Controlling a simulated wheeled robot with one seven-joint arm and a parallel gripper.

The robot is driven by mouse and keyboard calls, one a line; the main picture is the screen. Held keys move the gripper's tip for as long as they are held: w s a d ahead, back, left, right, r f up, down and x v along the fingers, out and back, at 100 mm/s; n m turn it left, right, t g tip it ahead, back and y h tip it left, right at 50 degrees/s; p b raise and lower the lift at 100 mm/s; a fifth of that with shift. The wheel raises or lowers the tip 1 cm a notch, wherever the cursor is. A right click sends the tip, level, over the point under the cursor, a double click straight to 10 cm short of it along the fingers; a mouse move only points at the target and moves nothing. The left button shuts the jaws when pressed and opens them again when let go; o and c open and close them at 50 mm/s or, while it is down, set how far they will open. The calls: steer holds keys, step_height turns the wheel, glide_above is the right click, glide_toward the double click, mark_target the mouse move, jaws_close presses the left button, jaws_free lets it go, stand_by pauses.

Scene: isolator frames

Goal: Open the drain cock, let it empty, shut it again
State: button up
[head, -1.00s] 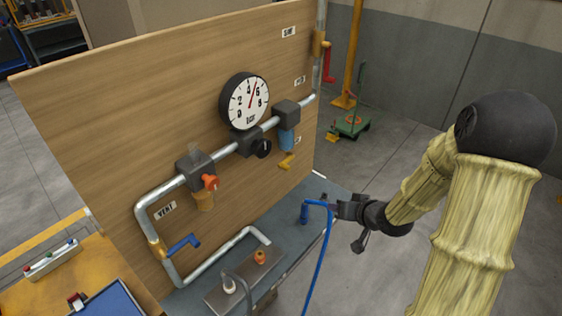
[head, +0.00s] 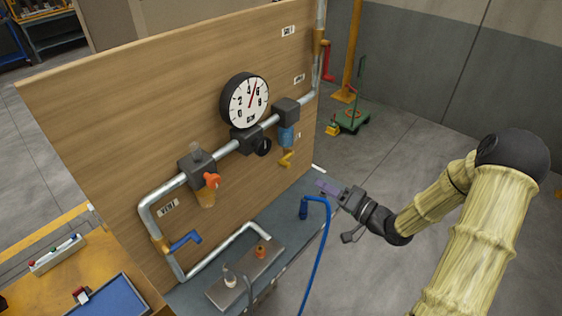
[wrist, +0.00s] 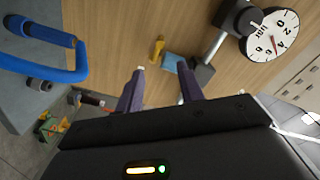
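The drain cock (head: 286,158) is a small yellow lever under the blue filter bowl (head: 286,138) on the wooden panel. In the wrist view the yellow cock (wrist: 157,49) shows beyond my fingers, beside the blue bowl (wrist: 174,62). Its exact setting is too small to tell. My gripper (head: 326,187) is in front of the panel, to the right of and lower in the picture than the cock, and apart from it. In the wrist view my gripper (wrist: 162,69) has its two purple fingers spread, with nothing between them.
A blue hose (head: 323,238) arches near my gripper at the bench's right. A round gauge (head: 245,100) reads between 4 and 6. The panel also carries an orange knob (head: 212,180), a blue lever (head: 185,240) and a red lever (head: 328,64).

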mark_target(283, 161)
steer(key=p+x, duration=0.4)
steer(key=x, duration=1.1)
steer(key=shift+w+a+r+p, duration=0.1)
steer(key=shift+w+a+p, duration=0.1)
steer(key=shift+p, duration=0.2)
steer(key=shift+w+a, duration=0.3)
steer(key=shift+a, duration=0.1)
